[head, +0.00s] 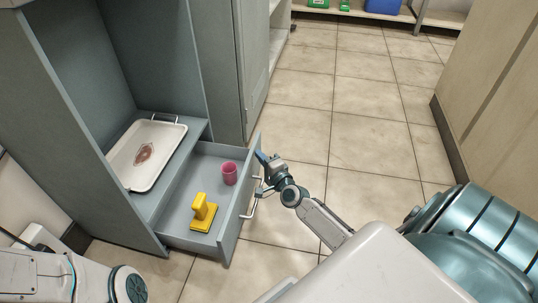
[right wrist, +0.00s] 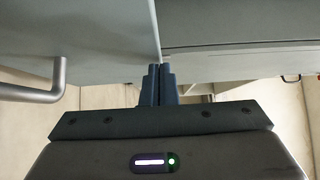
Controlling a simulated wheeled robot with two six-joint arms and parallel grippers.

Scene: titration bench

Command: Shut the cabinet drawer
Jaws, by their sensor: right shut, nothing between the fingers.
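The cabinet drawer (head: 234,213) is pulled out of the grey-blue cabinet (head: 79,135). It holds a pink cup (head: 229,173) and a yellow object with an upright grip (head: 203,212). A metal bar handle (head: 257,198) is on its front. My right gripper (head: 262,157) is shut and empty at the far end of the drawer front, close to its outer face; I cannot tell if it touches. In the right wrist view the shut fingers (right wrist: 159,85) point up toward a grey panel edge, with the handle (right wrist: 58,88) at left. My left gripper is not in view.
A white tray (head: 125,175) with a reddish-brown stain sits on the cabinet shelf above the drawer. A closed cabinet door (head: 225,60) stands behind. The tiled floor (head: 365,110) right of the drawer is clear. A beige unit (head: 490,90) stands at right.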

